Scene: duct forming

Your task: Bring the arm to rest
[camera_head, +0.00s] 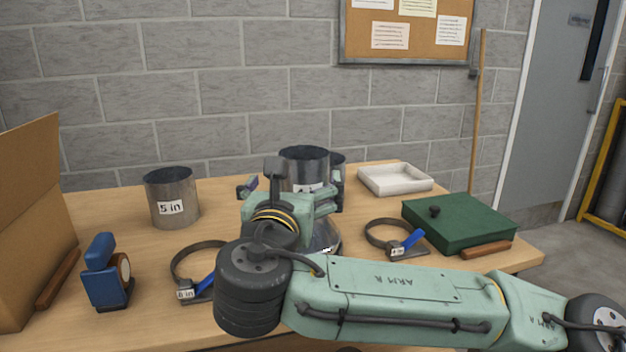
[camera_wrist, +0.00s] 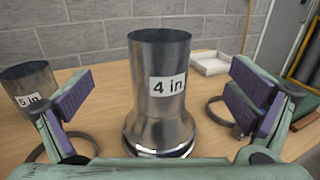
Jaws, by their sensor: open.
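My arm reaches in from the right over the workbench in the head view, and my gripper (camera_head: 290,190) is above the middle of the table. In the wrist view my gripper (camera_wrist: 165,95) is open, its purple-padded fingers spread wide to the left and right. Between and beyond them stands an upright metal duct piece labelled "4 in" (camera_wrist: 160,110), with a flared lower part. The fingers appear apart from it. In the head view the metal duct (camera_head: 304,165) is partly hidden behind my gripper.
A "5 in" duct (camera_head: 172,197) stands at left. Clamp rings (camera_head: 196,262) (camera_head: 392,238) lie either side of my arm. A blue tool (camera_head: 106,275) and cardboard panel (camera_head: 30,220) are at left; a white tray (camera_head: 394,180) and green case (camera_head: 458,222) at right.

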